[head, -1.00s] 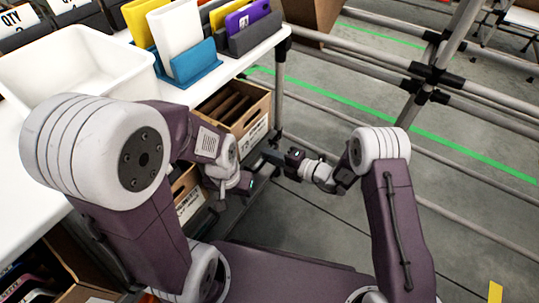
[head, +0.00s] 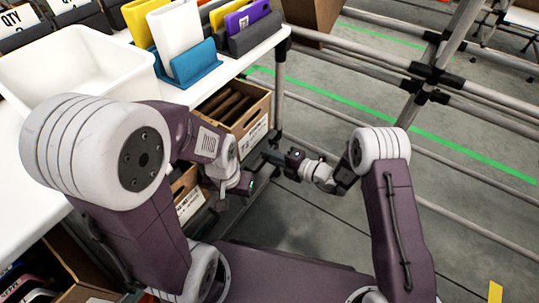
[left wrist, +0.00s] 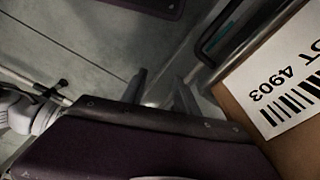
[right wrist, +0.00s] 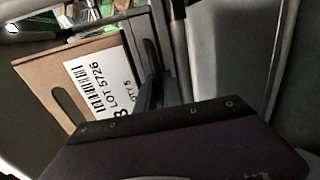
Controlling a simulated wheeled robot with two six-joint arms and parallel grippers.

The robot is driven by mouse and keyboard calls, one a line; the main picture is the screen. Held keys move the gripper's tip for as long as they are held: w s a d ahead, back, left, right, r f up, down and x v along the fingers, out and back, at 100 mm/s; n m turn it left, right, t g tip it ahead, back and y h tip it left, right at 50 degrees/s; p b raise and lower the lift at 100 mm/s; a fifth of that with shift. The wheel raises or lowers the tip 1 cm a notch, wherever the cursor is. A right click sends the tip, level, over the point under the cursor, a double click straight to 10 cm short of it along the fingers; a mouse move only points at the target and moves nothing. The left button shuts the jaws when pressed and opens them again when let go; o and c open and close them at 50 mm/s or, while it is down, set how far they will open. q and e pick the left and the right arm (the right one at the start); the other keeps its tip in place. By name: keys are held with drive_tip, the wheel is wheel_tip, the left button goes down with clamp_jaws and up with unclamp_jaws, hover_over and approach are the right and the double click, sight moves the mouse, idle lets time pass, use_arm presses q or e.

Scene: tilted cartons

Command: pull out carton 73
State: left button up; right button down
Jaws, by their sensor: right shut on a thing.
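The nearer carton (head: 188,196) is partly hidden by my left arm. My right gripper (head: 268,156) is at the far carton's front right.
The white table (head: 245,62) holds a white bin (head: 75,68) and coloured holders with cards. A metal table leg (head: 279,88) stands just right of the far carton. Grey rails (head: 380,70) run behind on the right. Open floor (head: 310,225) lies in front.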

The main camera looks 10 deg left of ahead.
drive_tip(key=shift+d, duration=0.1)
drive_tip(key=f+p+v, duration=0.2)
drive_tip(key=p+v, duration=0.1)
drive_tip(key=v, duration=0.7)
drive_tip(key=d+f+p+v, duration=0.1)
drive_tip(key=f+p+v, duration=0.1)
drive_tip(key=v, duration=0.9)
drive_tip(key=f+p+v, duration=0.2)
drive_tip(key=p+v, duration=0.3)
drive_tip(key=v, duration=0.5)
drive_tip(key=shift+s+d+f, duration=0.25)
drive_tip(key=shift+d, duration=0.15)
drive_tip(key=c, duration=1.5)
unclamp_jaws()
